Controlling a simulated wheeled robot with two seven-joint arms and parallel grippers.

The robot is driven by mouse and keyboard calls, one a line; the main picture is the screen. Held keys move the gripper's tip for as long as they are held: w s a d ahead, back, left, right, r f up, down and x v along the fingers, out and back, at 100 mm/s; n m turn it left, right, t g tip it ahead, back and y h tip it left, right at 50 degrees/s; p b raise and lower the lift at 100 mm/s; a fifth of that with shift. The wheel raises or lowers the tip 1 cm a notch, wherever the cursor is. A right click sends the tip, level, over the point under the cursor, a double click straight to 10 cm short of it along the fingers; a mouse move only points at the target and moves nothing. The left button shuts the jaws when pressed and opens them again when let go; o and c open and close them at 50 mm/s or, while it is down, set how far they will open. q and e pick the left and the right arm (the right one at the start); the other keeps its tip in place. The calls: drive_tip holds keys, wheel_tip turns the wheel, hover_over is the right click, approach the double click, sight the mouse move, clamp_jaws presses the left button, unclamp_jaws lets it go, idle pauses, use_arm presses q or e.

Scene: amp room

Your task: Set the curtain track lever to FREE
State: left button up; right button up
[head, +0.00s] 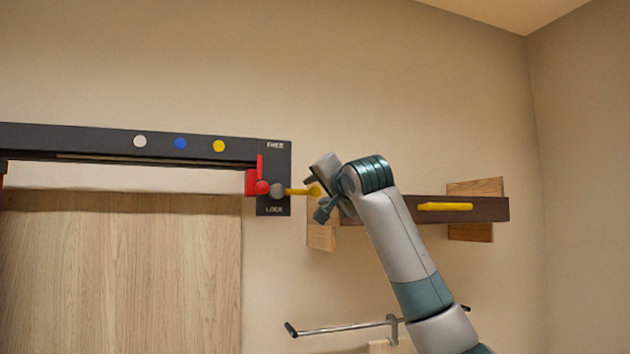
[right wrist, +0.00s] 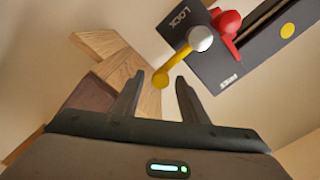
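The curtain track lever (head: 300,191) is a yellow handle with a rounded end on a grey pivot (head: 278,191). It points right, roughly level, between the FREE label above and the LOCK label below on the dark end plate (head: 276,160). It also shows in the right wrist view (right wrist: 178,62). My right gripper (head: 316,198) is at the lever's outer end. Its two fingers (right wrist: 159,80) are apart, with the knob appearing between their tips; I cannot tell whether they touch it. My left gripper is not in view.
A red piece (head: 252,182) with a red knob sits left of the pivot. The dark track (head: 100,140) carries white, blue and yellow dots. A wooden rack (head: 490,209) with a yellow bar (head: 445,206) is behind my right arm. A metal rail (head: 340,328) is below.

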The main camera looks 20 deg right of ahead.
drive_tip(key=shift+w+p, duration=0.55)
drive_tip(key=shift+w, duration=0.7)
drive_tip(key=shift+c, duration=0.6)
drive_tip(key=shift+a, duration=0.1)
clamp_jaws()
drive_tip(key=shift+f, duration=0.1)
